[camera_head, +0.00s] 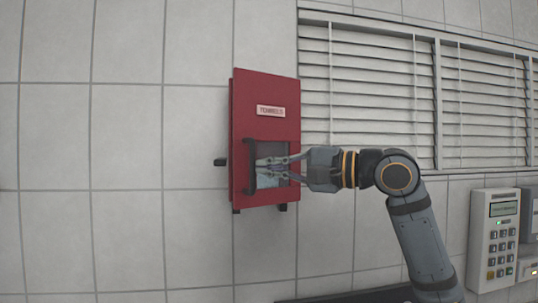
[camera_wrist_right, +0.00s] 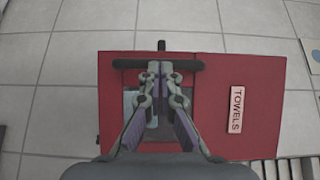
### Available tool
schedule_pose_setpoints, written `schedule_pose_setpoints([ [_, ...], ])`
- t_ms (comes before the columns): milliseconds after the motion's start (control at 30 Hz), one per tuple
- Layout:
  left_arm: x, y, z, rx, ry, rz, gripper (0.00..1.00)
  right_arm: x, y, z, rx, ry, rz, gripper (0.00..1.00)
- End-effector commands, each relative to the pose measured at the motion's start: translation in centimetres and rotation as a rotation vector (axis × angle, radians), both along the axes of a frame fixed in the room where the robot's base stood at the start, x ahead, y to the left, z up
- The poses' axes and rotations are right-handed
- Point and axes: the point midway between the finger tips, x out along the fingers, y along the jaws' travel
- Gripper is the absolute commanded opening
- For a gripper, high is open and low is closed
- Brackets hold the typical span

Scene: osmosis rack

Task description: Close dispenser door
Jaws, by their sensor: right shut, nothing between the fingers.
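The red towel dispenser (camera_head: 265,92) hangs on the tiled wall, with a "TOWELS" label on its front. It also shows in the right wrist view (camera_wrist_right: 260,70). A black bar handle (camera_head: 250,167) runs along the left side of its front, beside a window-like opening; the bar also shows in the right wrist view (camera_wrist_right: 190,65). My right gripper (camera_head: 262,169) is shut and empty in front of the opening, its fingertips (camera_wrist_right: 160,70) close to the bar. I cannot tell whether they touch it. I cannot tell whether the door is fully flush. My left gripper is not in view.
A window with white blinds (camera_head: 370,85) is to the right of the dispenser. A keypad device (camera_head: 495,240) is at the lower right. The tiled wall (camera_head: 120,140) left of the dispenser is clear.

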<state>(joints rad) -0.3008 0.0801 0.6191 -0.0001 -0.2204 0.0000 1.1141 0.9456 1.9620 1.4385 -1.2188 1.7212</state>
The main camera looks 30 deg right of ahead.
Motion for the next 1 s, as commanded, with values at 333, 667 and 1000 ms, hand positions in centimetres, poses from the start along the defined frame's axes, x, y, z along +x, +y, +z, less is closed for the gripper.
schedule_pose_setpoints([
  [333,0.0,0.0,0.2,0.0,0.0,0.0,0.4,0.2,0.2,-0.1,0.0,0.0,0.0,0.0],
  [667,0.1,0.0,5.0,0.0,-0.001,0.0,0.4,4.2,1.8,0.7,0.003,0.004,0.003,0.0],
  [1000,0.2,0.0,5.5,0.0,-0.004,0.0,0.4,5.7,1.9,-0.1,0.0,0.0,-0.003,0.0],
])
